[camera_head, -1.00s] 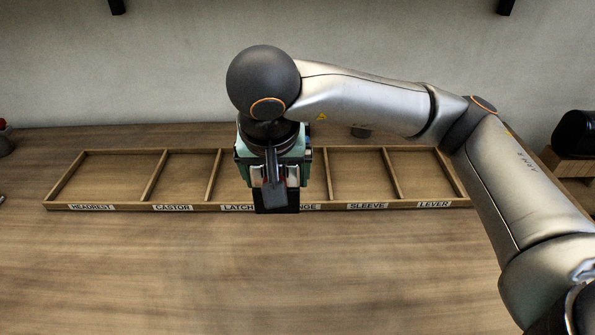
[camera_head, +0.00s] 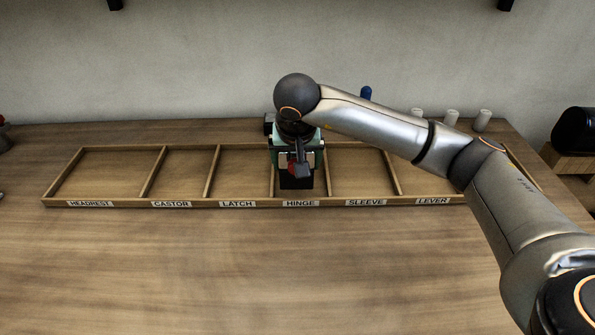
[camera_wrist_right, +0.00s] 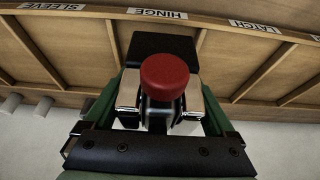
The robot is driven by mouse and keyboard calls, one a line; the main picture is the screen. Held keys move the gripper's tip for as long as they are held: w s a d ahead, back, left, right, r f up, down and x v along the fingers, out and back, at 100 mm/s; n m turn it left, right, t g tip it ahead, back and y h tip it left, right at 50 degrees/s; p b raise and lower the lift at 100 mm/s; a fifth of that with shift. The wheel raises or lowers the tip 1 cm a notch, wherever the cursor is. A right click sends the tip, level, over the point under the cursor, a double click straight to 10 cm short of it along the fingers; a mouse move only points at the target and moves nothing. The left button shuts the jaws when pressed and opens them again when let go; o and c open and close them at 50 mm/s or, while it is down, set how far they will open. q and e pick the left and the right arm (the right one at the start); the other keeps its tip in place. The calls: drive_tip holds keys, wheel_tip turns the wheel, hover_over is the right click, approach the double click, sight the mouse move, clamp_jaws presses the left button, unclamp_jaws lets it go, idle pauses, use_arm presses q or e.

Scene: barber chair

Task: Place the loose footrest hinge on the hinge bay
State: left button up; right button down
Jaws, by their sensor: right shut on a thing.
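My right gripper (camera_head: 297,162) is over the hinge bay of the wooden tray, pointing down. It is shut on the loose footrest hinge (camera_head: 302,170), a dark grey part with a red end. In the right wrist view the hinge's red round end (camera_wrist_right: 164,76) stands out between the silver fingers of the gripper (camera_wrist_right: 160,103). A black block shows behind it, in front of the HINGE label (camera_wrist_right: 158,14). The hinge bay is marked by its label (camera_head: 300,203) in the head view. The gripper hides most of the bay, and I cannot tell whether the hinge touches its floor. My left gripper is out of view.
The tray's front rim (camera_head: 125,203) runs across the table, with low dividers between bays. The headrest (camera_head: 105,175), castor, latch, sleeve and lever bays look empty. White cylinders (camera_head: 451,117) and a blue-topped item (camera_head: 366,93) stand behind. The table front is clear.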

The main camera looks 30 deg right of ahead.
drive_tip(key=x, duration=0.3)
drive_tip(key=shift+s+f, duration=0.1)
drive_tip(key=shift+s, duration=0.15)
drive_tip(key=shift+f, duration=0.65)
unclamp_jaws()
drive_tip(key=shift+r, duration=0.25)
drive_tip(key=v, duration=1.2)
drive_tip(key=shift+f, duration=0.1)
